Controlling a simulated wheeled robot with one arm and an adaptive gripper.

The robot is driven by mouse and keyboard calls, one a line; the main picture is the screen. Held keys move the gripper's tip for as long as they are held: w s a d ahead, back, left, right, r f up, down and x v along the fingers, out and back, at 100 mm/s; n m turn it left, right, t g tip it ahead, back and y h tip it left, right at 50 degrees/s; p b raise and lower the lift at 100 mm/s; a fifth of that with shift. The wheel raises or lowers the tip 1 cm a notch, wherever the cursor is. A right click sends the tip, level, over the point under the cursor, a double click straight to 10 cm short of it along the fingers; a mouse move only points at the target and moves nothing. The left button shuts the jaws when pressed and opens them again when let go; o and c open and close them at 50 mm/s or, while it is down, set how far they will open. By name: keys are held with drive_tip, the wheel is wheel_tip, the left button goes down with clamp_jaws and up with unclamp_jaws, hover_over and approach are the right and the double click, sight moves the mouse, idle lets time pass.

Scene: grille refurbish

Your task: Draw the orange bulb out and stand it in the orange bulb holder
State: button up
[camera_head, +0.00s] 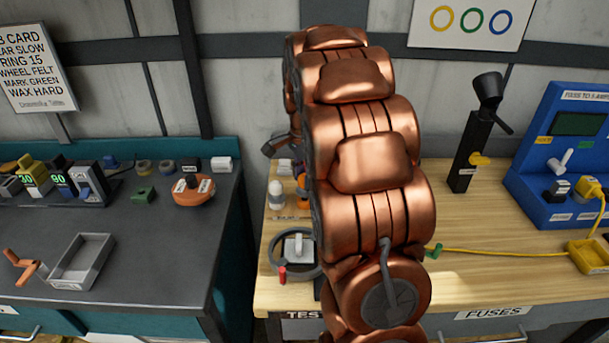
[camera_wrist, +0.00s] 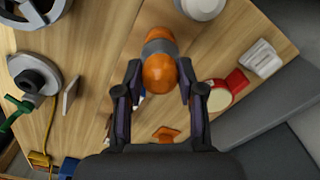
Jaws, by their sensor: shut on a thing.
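In the wrist view, the orange bulb (camera_wrist: 158,74) has a rounded orange end and a grey band, with more orange beyond the band. My gripper (camera_wrist: 159,66) has one finger on each side of it and is shut on it. Whether its base touches anything below cannot be told. A small orange piece (camera_wrist: 165,133) lies lower between the fingers; I cannot tell whether it is the orange bulb holder. In the head view my arm hides most of the work spot; an orange part (camera_head: 303,188) shows at its left edge, beside a white bulb (camera_head: 275,190).
The wooden bench (camera_head: 475,215) carries a round grey fixture with a red handle (camera_head: 294,250), a black stand (camera_head: 470,150) and a blue test panel (camera_head: 560,150). A yellow cable (camera_head: 500,252) crosses the bench. A dark bench (camera_head: 140,235) stands left, across a gap.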

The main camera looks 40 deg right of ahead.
sight(304, 175)
drive_tip(key=shift+f+b, duration=0.4)
drive_tip(key=shift+f, duration=0.75)
drive_tip(key=o, duration=0.7)
drive_tip(key=shift+r, duration=0.1)
wheel_tip(304, 175, up, 11)
drive_tip(key=shift+r, duration=0.4)
idle(0.8)
